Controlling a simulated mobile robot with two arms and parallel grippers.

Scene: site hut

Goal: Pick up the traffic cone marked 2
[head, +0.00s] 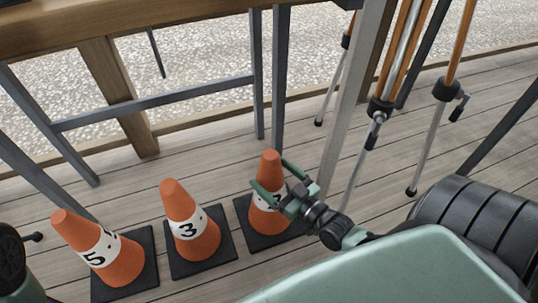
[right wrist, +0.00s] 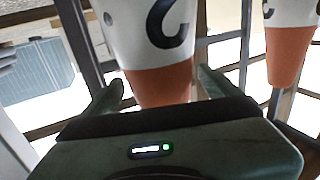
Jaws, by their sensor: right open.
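Three orange cones with white number bands stand upright on black square bases in the head view. The left cone (head: 98,249) is marked 5 and the middle cone (head: 190,224) is marked 3. The right cone (head: 269,222) has its number mostly hidden by my right gripper (head: 269,173). The right gripper is open, with one finger on each side of this cone's upper part. In the right wrist view, this cone (right wrist: 160,84) appears inverted between the open fingers (right wrist: 158,90), with its digit cut off by the frame. I cannot tell whether the fingers touch it. My left gripper is out of view.
The cones stand in a row on a wooden plank floor (head: 205,125). Dark metal legs (head: 257,75) and a wooden post (head: 118,90) rise behind them. Tripods (head: 381,105) stand at the upper right. The middle cone also shows at the right of the wrist view (right wrist: 287,55).

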